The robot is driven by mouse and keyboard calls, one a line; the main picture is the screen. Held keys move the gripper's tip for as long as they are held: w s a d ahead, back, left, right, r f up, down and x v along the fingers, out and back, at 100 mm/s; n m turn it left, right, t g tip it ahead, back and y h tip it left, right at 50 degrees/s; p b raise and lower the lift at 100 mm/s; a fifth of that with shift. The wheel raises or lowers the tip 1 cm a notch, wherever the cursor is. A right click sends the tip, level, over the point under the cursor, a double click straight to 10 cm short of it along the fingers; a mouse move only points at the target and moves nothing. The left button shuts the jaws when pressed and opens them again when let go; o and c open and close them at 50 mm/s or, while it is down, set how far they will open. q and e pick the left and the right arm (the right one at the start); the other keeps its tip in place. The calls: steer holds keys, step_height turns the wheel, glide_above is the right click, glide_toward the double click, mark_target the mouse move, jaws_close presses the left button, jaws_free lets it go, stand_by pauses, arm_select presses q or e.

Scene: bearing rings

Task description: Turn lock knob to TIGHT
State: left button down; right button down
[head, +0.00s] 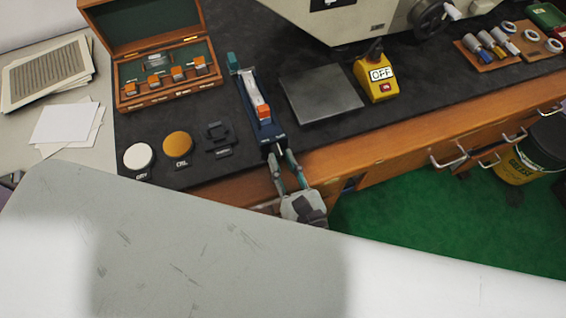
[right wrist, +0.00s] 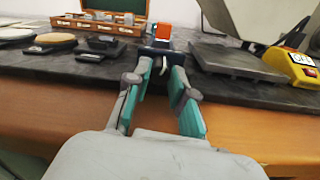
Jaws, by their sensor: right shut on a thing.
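A long dark-blue fixture (head: 251,98) lies near the front edge of the black bench mat, with a teal end piece at its far end and an orange block (head: 263,112) near its front end. The orange block also shows in the right wrist view (right wrist: 162,31). My right gripper (head: 275,156) is at the fixture's front end, with its fingers closed on the lock knob there. The fingertips mostly hide the knob, and I cannot read its turn position. The fingers also show in the right wrist view (right wrist: 160,66). My left gripper is not in view.
A grey plate (head: 322,94) and a yellow OFF switch box (head: 376,78) stand right of the fixture. An open wooden case (head: 128,105), a white pad (head: 138,156) and an orange pad (head: 177,145) are left. The wooden bench edge (head: 340,150) runs close to my gripper.

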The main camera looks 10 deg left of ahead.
steer(key=c, duration=1)
jaws_free()
steer(key=v, duration=1.2)
steer(key=shift+w+r, duration=0.1)
